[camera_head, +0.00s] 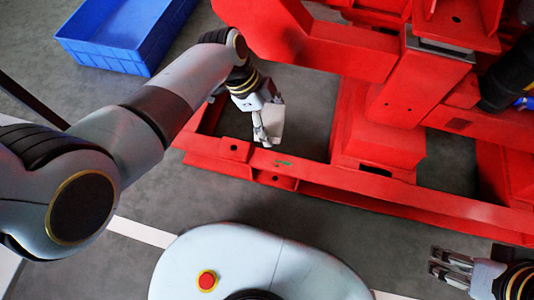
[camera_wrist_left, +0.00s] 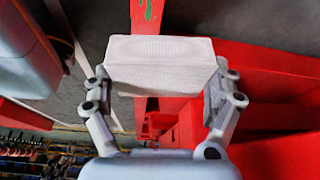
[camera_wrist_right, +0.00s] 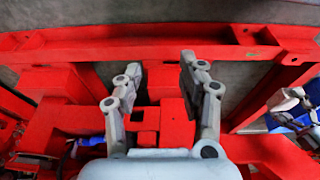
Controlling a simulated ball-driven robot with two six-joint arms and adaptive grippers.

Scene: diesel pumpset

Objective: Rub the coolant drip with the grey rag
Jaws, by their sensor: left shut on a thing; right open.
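The grey rag (camera_head: 275,122), a pale folded block, is held by my left gripper (camera_head: 264,134) beside the front rail of the red frame. In the left wrist view the rag (camera_wrist_left: 160,65) spans between the two fingers. The coolant drip (camera_head: 283,163) is a small green mark on top of the front rail. It also shows at the top edge of the left wrist view (camera_wrist_left: 148,10), just beyond the rag, with a visible gap. My right gripper (camera_head: 436,263) is open and empty at the lower right, off the rail.
The red pumpset frame (camera_head: 400,190) fills the right side, with raised beams and blocks behind the front rail. A blue crate (camera_head: 105,50) stands on the floor at the upper left. Grey floor lies open left of the frame.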

